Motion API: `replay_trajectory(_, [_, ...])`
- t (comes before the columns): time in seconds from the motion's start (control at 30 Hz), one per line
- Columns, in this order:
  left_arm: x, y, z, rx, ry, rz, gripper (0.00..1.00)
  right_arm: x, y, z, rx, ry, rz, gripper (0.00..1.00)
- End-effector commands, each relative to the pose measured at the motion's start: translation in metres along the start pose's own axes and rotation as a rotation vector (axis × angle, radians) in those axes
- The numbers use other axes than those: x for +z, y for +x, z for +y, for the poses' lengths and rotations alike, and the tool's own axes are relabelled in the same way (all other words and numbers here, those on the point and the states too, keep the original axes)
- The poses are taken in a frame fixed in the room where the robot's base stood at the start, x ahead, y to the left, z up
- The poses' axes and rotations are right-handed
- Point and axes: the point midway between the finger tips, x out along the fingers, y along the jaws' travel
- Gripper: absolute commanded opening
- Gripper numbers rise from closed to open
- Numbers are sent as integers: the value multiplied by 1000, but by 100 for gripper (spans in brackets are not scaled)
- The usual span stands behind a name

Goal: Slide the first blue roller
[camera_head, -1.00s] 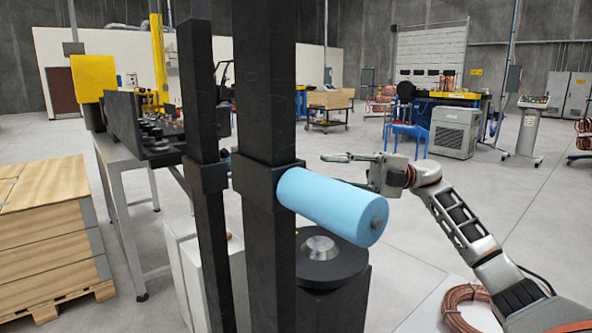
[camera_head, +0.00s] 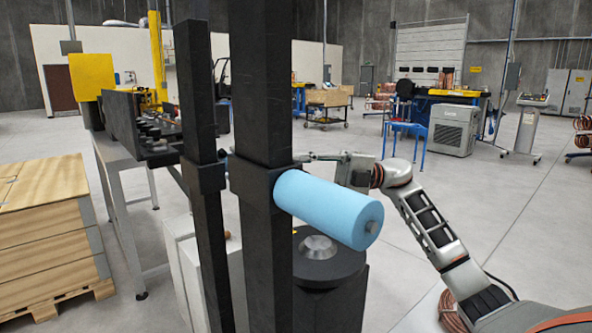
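A light blue roller (camera_head: 327,209) sticks out sideways from a black collar on the thick black post (camera_head: 262,90). A small metal shaft end (camera_head: 371,227) shows at its free end. My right gripper (camera_head: 312,158) comes in from the right, just beyond the upper edge of the roller, with its fingers pointing left toward the post. The roller hides its lower part, so I cannot tell if it touches the roller or how far apart its fingers are. My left gripper is not in view.
A second, thinner black post (camera_head: 200,110) stands to the left. A dark round stand with a metal hub (camera_head: 318,247) is below the roller. Wooden crates (camera_head: 45,235) sit at left. A copper coil (camera_head: 452,312) lies at lower right. The floor beyond the arm is open.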

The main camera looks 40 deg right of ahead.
Motion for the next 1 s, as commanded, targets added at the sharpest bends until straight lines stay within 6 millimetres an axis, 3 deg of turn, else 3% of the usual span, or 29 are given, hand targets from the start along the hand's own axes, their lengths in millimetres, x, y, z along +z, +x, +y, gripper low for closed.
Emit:
replay_trajectory(0.1, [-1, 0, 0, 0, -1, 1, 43, 0, 0, 0, 0, 0, 0, 22])
replay_trajectory(0.2, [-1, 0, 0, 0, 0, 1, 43, 0, 0, 0, 0, 0, 0, 0])
replay_trajectory(0.47, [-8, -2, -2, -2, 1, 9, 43, -2, 1, 9, 0, -4, 1, 0])
replay_trajectory(0.7, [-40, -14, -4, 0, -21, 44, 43, -8, 9, 67, 6, -17, 1, 0])
replay_trajectory(0.8, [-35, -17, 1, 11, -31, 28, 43, -8, 11, 81, 7, -16, 1, 0])
replay_trajectory(1.0, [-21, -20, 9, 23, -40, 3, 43, -7, 12, 86, 7, -9, 0, 0])
